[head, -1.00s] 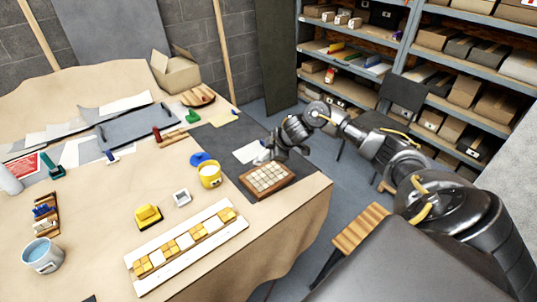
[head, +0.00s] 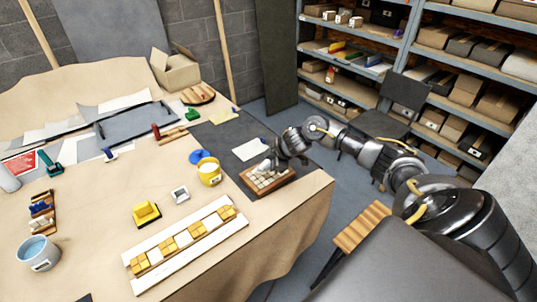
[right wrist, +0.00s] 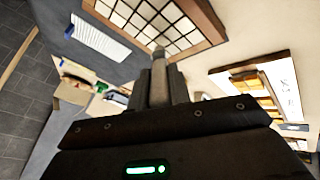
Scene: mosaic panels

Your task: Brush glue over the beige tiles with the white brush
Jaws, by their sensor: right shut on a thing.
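The beige tiles (head: 262,184) sit in a wooden-framed panel (head: 290,178) near the table's right edge. They also show at the top of the right wrist view (right wrist: 170,18). My right gripper (head: 281,158) is shut on the white brush (right wrist: 158,88). In the right wrist view the brush's tip overlaps the panel near its frame; I cannot tell whether it touches the tiles. In the head view the gripper hides part of the panel and most of the brush. My left gripper is not in view.
A yellow pot (head: 209,176) with white contents stands left of the panel, by a blue disc (head: 199,157). A white sheet (head: 249,149) lies behind the panel. A long white board (head: 188,245) with yellow tiles lies front left. A yellow block (head: 146,213) stands behind it.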

